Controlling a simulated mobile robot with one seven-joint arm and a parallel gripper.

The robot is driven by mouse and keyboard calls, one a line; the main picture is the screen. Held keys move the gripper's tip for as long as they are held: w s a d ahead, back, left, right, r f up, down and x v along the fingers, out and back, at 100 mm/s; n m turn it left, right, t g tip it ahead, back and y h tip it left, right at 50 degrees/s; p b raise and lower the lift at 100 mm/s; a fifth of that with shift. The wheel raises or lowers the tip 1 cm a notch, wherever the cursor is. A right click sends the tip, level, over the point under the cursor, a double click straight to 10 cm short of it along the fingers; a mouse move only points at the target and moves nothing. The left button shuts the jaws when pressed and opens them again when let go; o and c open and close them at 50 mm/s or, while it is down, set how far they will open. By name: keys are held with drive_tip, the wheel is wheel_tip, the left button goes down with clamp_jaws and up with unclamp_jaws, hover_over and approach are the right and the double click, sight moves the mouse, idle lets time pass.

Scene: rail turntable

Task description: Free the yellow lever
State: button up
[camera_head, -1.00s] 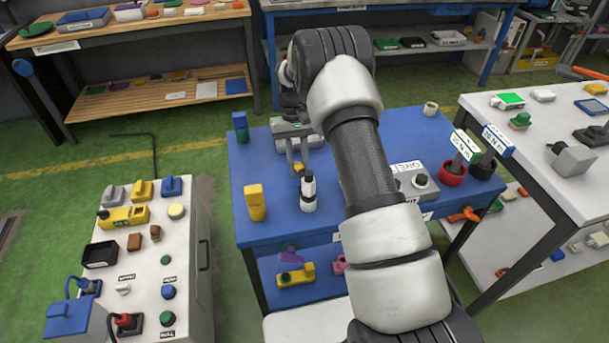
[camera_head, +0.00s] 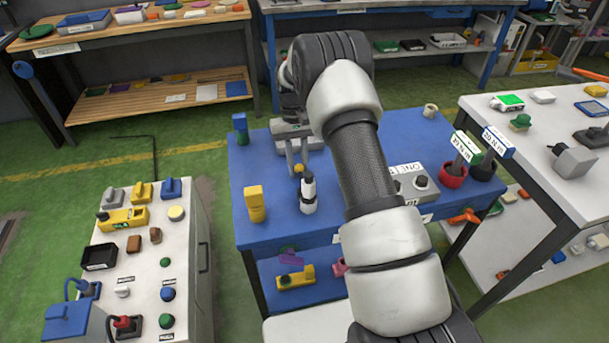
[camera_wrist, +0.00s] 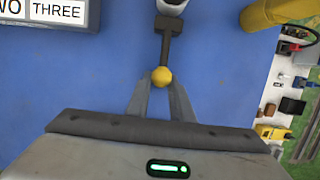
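The lever has a yellow ball knob (camera_head: 299,169) on a dark arm that runs to a small black-and-white fixture (camera_head: 308,194) on the blue table (camera_head: 270,228). In the wrist view the knob (camera_wrist: 162,76) sits at the fingertips, with the dark arm (camera_wrist: 166,45) leading away to the white fixture at the top edge. My gripper (camera_head: 297,165) points down over the knob. Its fingers (camera_wrist: 160,80) are apart, one on each side of the knob. I cannot tell whether they touch it.
A yellow block (camera_head: 255,203) stands left of the fixture and a blue-green one (camera_head: 240,128) behind it. A grey box with buttons (camera_head: 412,183) is to the right. A white cabinet (camera_head: 190,235) stands left of the table. Blue tabletop around the knob is clear.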

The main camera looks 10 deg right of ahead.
drive_tip(key=shift+w+r+p, duration=0.35)
drive_tip(key=shift+w+p, duration=0.2)
drive_tip(key=shift+p+v, duration=0.8)
drive_tip(key=shift+v, duration=1.05)
drive_tip(key=shift+s, duration=0.1)
